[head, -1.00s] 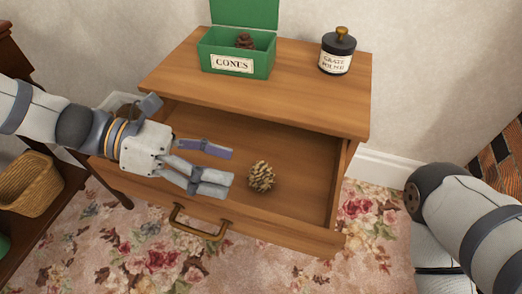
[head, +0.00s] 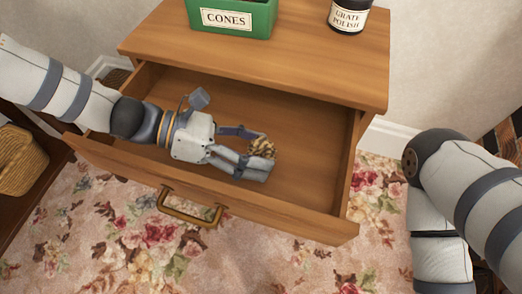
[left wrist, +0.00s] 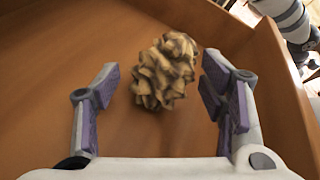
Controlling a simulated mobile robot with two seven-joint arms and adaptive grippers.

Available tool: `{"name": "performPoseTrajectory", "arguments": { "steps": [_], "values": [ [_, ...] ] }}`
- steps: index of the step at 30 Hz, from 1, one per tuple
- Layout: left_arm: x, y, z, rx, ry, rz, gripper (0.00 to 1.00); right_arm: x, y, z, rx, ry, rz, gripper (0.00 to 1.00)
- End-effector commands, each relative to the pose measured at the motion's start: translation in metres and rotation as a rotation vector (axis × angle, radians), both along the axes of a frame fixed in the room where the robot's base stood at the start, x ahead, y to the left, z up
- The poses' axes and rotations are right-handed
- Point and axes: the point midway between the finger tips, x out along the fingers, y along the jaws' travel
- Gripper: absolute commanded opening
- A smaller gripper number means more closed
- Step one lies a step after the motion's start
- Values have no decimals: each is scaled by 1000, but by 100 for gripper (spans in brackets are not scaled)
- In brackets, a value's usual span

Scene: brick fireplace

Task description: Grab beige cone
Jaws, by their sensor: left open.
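The beige cone (head: 262,147) lies in the open drawer (head: 310,185). In the head view my left gripper (head: 258,154) is down inside the drawer, its fingers reaching to the cone and partly hiding it. In the left wrist view the cone (left wrist: 166,72) lies between and slightly beyond the two purple-padded fingers (left wrist: 166,92). Gaps show on both sides, so the gripper is open and not holding it. The right arm shows at the right of the head view, but its gripper is out of view.
A green box labelled CONES (head: 232,17) and a dark GRATE POLISH jar (head: 348,15) stand on the wooden cabinet top (head: 290,62). The top overhangs the drawer's back. A brass handle (head: 188,208) is on the drawer front. A wicker basket (head: 20,160) sits at the left.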

Motion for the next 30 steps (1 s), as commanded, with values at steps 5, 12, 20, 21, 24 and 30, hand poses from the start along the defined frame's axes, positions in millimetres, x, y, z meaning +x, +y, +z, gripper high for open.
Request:
{"name": "performPoseTrajectory", "arguments": {
  "steps": [5, 12, 20, 21, 24, 30],
  "values": [
    [-1, -10, -3, 0, 0, 0, 65, -1, 0, -2, 0, 3, 0, 64],
    [0, -9, -3, 0, -1, 1, 38, -1, 0, -1, 0, 3, 0, 64],
    [0, -9, -3, 0, -1, 1, 21, -1, 0, -1, 0, 3, 0, 64],
    [0, -9, -3, 0, -1, 1, 21, -1, 0, -1, 1, 3, 1, 64],
    [0, -9, 0, 0, -2, 0, 21, 0, 0, 0, 0, 1, 0, 64],
    [1, -9, 47, -1, -9, 1, 21, 4, -1, 13, -1, -19, -1, 64]
  ]
}}
